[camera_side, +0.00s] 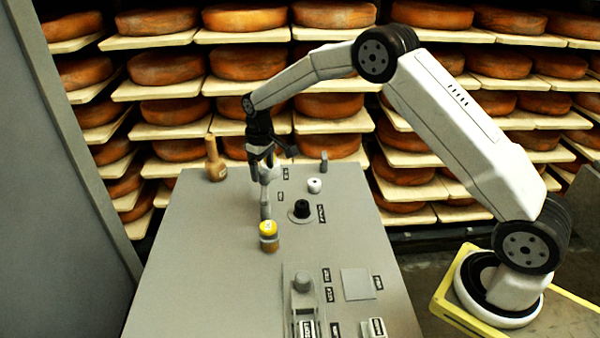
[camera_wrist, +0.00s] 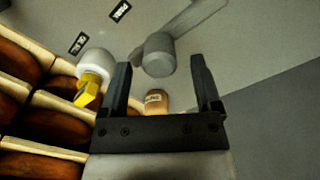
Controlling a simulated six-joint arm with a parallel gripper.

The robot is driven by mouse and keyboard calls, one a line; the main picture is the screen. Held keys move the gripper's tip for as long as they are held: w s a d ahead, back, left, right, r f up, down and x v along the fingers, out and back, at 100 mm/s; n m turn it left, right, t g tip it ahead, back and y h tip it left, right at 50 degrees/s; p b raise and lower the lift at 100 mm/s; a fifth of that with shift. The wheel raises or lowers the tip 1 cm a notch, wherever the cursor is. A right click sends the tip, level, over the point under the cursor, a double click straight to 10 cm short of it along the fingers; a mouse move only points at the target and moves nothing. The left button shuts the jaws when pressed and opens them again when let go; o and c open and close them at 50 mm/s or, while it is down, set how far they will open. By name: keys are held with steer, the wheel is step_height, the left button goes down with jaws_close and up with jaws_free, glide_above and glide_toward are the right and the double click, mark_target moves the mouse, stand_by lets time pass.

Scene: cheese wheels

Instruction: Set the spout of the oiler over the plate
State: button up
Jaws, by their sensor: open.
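A grey post with a long arm, perhaps the oiler and its spout (camera_side: 265,195), stands on the grey bench; in the side view the arm points toward the front, its tip just behind a yellow-topped jar (camera_side: 268,236). The wrist view shows the round post top (camera_wrist: 159,55) and its arm (camera_wrist: 193,20) running to the upper right. My gripper (camera_side: 262,160) is open above the post, its fingers (camera_wrist: 163,75) on either side of the post in the picture; contact cannot be told. A square pale plate (camera_side: 357,284) lies flat at the front right.
A brown bottle (camera_side: 215,162) stands at the bench's back left. A black knob (camera_side: 302,209), a white knob (camera_side: 314,186) and a grey peg (camera_side: 323,162) stand right of the post. Shelves of cheese wheels (camera_side: 335,105) line the back. The bench's left front is clear.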

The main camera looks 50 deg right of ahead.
steer(key=shift+f, duration=0.65)
jaws_close()
stand_by(1.1)
